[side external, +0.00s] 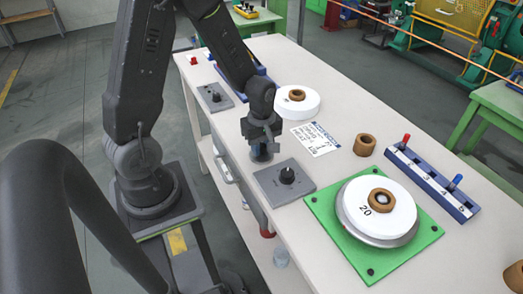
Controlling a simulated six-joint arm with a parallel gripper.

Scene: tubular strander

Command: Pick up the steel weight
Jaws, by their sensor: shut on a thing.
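My gripper (262,136) points down over the near edge of the white table, left of a grey plate with a black knob. It is shut on a small blue-grey piece (262,153), mostly hidden by the fingers. I cannot tell whether this piece is the steel weight. A small grey cylinder (281,258) shows below the table's near edge, under a lever with a red-orange end (267,233). Whether that cylinder is a steel weight is unclear.
The knob plate (285,181) is close to my gripper. A white disc marked 20 (378,207) sits on a green base (322,212). Another white disc (297,103), a printed card (315,138), a brown ring (365,145) and a blue rack (432,182) stand beyond.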

